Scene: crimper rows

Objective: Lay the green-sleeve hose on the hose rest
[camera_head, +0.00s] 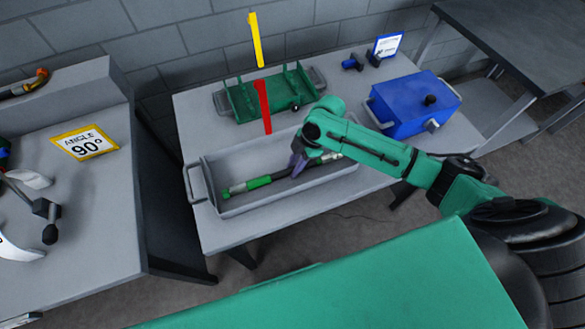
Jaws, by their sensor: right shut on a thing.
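The green-sleeve hose (258,183) is a dark hose with a bright green sleeve and green ends. It lies slantwise within the outline of a grey, handled tray (262,205). My right gripper (297,170), with purplish fingers, points down over the tray and is shut on the hose near its middle. My arm hides part of the hose, and I cannot tell whether the hose is lifted off the tray floor. A green rack with upright posts (242,100) stands behind the tray and may be the hose rest. My left gripper is not in view.
A red bar (263,106) and a yellow bar (255,40) stand upright at the rack. A blue box (408,108) with a black knob is at the right, near a small sign (387,45). Another grey bench with an "ANGLE 90°" sign (85,143) is at the left.

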